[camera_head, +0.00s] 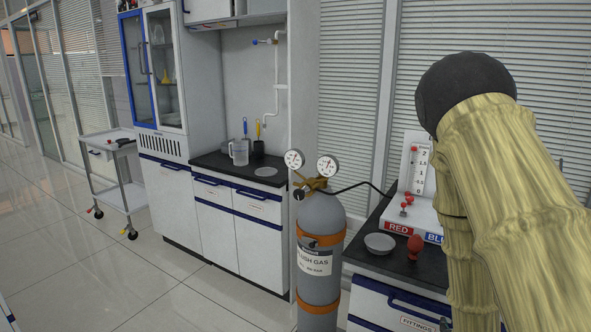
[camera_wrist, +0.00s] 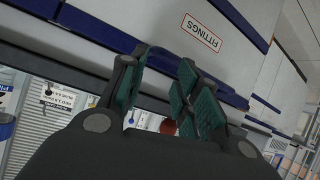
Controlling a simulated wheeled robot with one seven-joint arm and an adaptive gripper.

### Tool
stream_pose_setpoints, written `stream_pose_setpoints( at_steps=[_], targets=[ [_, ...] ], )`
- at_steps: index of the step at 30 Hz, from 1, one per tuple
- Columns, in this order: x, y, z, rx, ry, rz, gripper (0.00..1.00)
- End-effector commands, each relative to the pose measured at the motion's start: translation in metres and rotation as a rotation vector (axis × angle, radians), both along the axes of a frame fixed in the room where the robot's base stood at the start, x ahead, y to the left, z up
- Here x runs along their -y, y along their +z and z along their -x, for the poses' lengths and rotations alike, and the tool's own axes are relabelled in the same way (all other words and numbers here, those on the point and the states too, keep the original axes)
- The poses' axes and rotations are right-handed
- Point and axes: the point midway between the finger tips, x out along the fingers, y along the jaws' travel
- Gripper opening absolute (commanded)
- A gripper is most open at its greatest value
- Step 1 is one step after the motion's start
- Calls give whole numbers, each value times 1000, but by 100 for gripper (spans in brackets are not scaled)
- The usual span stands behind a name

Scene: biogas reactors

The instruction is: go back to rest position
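My gripper (camera_wrist: 164,62) shows in the wrist view with its two green-padded fingers apart and nothing clearly held between them. A small dark red thing (camera_wrist: 168,127) shows low in the gap; I cannot tell what it is or how far away. Beyond the fingers is a white cabinet front with blue trim and a FITTINGS label (camera_wrist: 201,33), tilted in the view. In the head view my arm, in a tan sleeve with a dark joint, fills the right side, and my gripper is not seen.
A grey gas cylinder (camera_head: 320,224) with two gauges stands before the counter, close to my arm. On the counter are a shallow bowl (camera_head: 380,243), a red bulb-like object (camera_head: 414,247) and a panel marked RED (camera_head: 398,228). A cart (camera_head: 112,168) stands far left; the floor there is open.

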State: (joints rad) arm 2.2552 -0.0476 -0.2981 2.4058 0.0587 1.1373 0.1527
Motion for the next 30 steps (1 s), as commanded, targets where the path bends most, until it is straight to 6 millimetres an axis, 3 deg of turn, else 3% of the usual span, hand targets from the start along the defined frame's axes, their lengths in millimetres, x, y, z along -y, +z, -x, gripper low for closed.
stream_pose_setpoints(
  at_steps=[6,11,15,21,24,30],
  targets=[
    [-42,-93,67,-281,36,-75,32],
    [-76,-150,129,-484,68,-132,32],
    [-105,-188,190,-659,95,-184,32],
    [-144,-221,273,-877,137,-255,32],
    [-158,-229,302,-949,152,-280,32],
    [-169,-235,326,-1010,166,-301,32]
  ],
)
